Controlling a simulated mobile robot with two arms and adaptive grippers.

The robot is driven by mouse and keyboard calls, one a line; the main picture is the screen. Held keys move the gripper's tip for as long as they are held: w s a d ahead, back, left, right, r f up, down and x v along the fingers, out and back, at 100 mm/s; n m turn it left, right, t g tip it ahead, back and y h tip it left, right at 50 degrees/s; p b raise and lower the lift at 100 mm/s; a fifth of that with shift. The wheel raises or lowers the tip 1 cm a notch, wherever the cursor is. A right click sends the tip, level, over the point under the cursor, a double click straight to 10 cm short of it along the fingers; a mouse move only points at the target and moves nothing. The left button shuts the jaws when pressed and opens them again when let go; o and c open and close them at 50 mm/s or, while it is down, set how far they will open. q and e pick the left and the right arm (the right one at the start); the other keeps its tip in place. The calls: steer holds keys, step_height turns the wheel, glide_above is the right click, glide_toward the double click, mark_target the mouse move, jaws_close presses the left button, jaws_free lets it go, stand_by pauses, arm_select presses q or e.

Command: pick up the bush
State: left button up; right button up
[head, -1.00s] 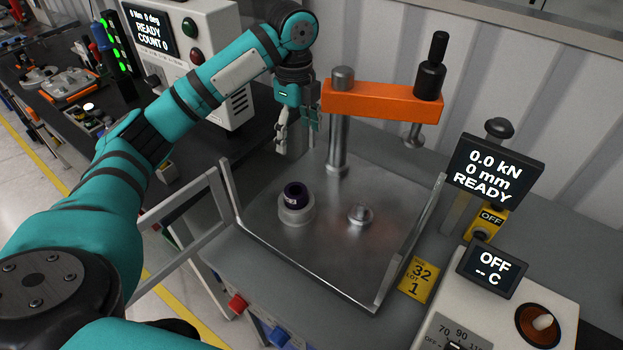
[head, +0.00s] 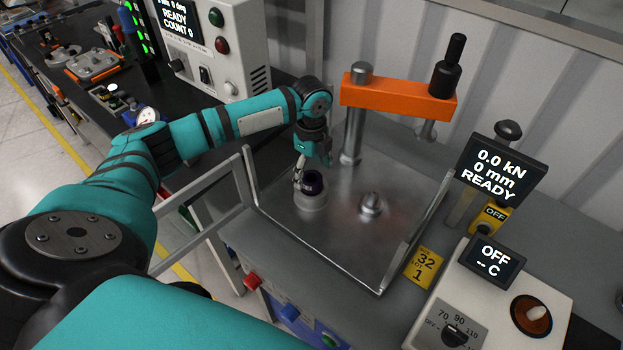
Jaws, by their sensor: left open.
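My right gripper is not in view.
The metal plate (head: 350,243) has raised side rails and a small metal peg (head: 371,205) right of the holder. An orange press arm (head: 398,97) on a post stands behind. A heater box (head: 490,310) and display (head: 492,165) are at the right.

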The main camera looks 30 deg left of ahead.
mark_target(311, 178)
arm_select(q)
step_height(311, 178, down, 2)
steer(key=shift+f, duration=0.5)
steer(key=c, duration=1.2)
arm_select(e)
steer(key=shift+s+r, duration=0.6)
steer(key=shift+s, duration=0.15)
